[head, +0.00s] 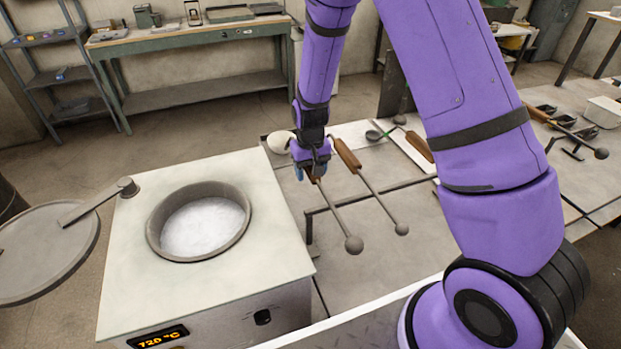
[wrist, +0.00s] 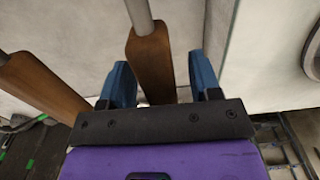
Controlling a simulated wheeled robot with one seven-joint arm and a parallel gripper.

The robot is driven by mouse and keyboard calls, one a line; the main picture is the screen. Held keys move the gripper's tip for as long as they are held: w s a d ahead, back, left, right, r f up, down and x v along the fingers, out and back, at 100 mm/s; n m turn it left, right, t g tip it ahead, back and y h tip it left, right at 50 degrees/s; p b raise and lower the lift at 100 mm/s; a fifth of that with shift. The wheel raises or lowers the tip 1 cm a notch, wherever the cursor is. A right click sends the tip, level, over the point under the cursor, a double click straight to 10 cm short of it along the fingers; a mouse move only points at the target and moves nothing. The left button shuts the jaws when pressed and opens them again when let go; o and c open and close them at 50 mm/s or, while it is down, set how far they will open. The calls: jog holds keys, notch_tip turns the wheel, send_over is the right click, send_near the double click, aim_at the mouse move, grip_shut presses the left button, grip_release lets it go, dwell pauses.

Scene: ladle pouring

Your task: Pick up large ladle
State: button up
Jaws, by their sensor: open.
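Two ladles with brown wooden handles lie side by side on the bench in the head view. The large ladle (head: 353,244) is the left one, with the bigger round end. The smaller ladle (head: 401,228) is to its right. My gripper (head: 313,172) is over the large ladle's handle and partly hides it. In the wrist view my gripper (wrist: 163,72) is open. The large ladle's handle (wrist: 150,58) runs between its blue fingers, nearer the left one; I cannot tell how far below them. The smaller ladle's handle (wrist: 42,84) is outside, to the left.
The furnace (head: 285,215) with a round crucible (head: 160,236) of bright melt stands left of the ladles, its display reading 720 °C. A round lid (head: 40,255) is swung out to the left. A thin dark rail (head: 345,205) crosses beneath the ladles. More tools lie at right.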

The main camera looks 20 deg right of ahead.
grip_shut()
jog(key=shift+r, duration=0.1)
dwell(0.3)
